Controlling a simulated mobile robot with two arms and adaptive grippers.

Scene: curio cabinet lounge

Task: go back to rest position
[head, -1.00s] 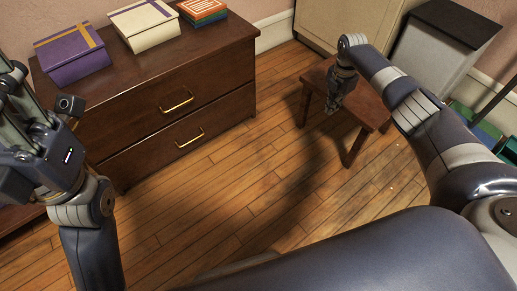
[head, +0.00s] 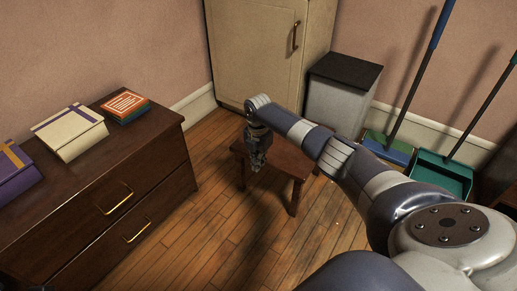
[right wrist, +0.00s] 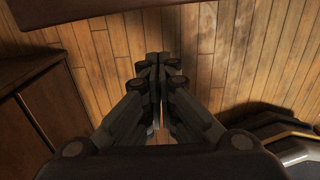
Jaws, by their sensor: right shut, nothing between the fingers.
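My right arm reaches out from the lower right in the head view, and my right gripper (head: 257,162) hangs at its end, pointing down. It appears in front of the left part of a small wooden stool (head: 285,160). In the right wrist view my right gripper's fingers (right wrist: 158,62) are closed together with nothing between them, with the wooden floor (right wrist: 225,50) beyond. My left gripper is out of view.
A dark wooden dresser (head: 150,195) stands at left with a purple box (head: 14,175), a cream box (head: 70,132) and books (head: 125,105) on top. Behind are a cream cabinet (head: 255,50), a grey bin (head: 340,95) and dustpans (head: 443,172). Floor between dresser and stool is clear.

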